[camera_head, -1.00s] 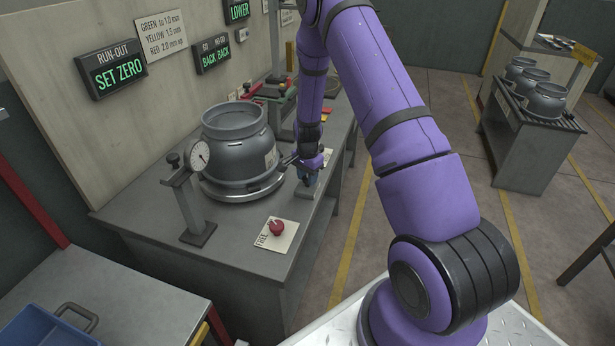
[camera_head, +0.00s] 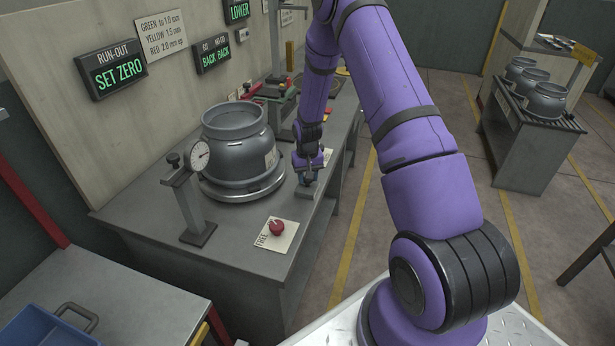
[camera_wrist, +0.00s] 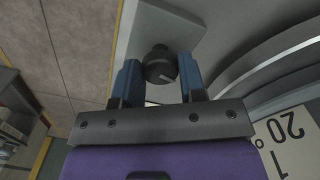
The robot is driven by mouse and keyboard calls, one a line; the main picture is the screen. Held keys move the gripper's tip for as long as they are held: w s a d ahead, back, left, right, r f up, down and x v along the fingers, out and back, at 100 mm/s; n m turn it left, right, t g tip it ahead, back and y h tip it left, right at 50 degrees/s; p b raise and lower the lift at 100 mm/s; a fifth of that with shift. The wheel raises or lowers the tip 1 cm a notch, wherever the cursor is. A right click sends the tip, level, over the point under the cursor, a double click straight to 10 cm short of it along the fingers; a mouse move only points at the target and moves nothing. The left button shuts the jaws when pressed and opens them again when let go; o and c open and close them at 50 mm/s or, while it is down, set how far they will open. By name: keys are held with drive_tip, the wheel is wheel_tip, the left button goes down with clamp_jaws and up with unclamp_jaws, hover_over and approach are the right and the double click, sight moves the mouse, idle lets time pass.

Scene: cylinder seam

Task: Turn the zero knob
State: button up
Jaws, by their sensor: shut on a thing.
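The zero knob (camera_wrist: 160,66) is a small dark round knob with a white line on its face. It stands on a grey base plate (camera_wrist: 157,35), which also shows in the head view (camera_head: 304,193) at the bench's right edge. My gripper (camera_wrist: 159,76) has its blue fingers on both sides of the knob, shut on it. In the head view my gripper (camera_head: 306,180) points down at the plate and hides the knob. A dial gauge (camera_head: 200,155) stands on a post left of the grey cylinder (camera_head: 235,145). A sign (camera_head: 118,72) reads SET ZERO.
The cylinder sits on a round turntable (camera_head: 240,193) close left of my gripper. A red knob (camera_head: 276,227) on a pale card is at the bench front. Tools stand behind the cylinder. The floor to the right is open up to a stand of several cylinders (camera_head: 546,100).

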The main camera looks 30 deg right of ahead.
drive_tip(key=n, duration=0.5)
drive_tip(key=shift+n, duration=0.3)
drive_tip(key=n, duration=0.5)
drive_tip(key=shift+n, duration=0.3)
drive_tip(key=o, duration=0.9)
drive_tip(key=shift+r, duration=0.1)
wheel_tip(320, 180, up, 11)
drive_tip(key=shift+f, duration=0.15)
idle(0.4)
